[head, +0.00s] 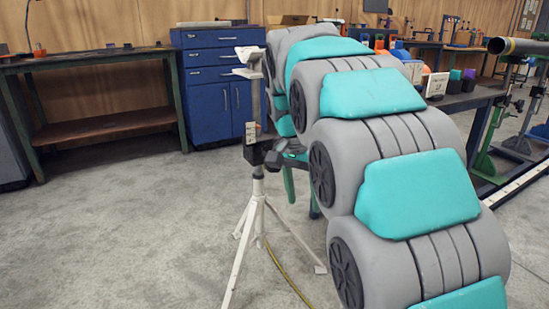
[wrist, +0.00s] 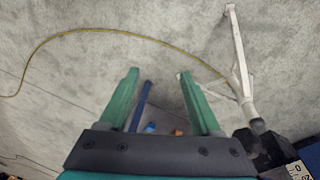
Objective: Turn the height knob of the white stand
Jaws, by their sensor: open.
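The white stand (head: 257,205) is a tripod with an upright post and a pale top support, left of my arm in the head view. A black height knob (head: 273,160) sticks out from its collar toward my gripper. In the wrist view, the stand's white leg (wrist: 240,65) runs down the right side, and dark parts of the collar and knob (wrist: 246,140) lie at lower right. My gripper (wrist: 157,72) is open and empty, its two green fingers spread over the floor left of the stand. In the head view it is mostly hidden behind my arm.
A yellow hose (wrist: 75,32) lies on the floor by the stand. A blue drawer cabinet (head: 215,85) and a workbench (head: 95,65) stand behind. A table with blocks and a pipe (head: 515,46) are at right. The floor at left is clear.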

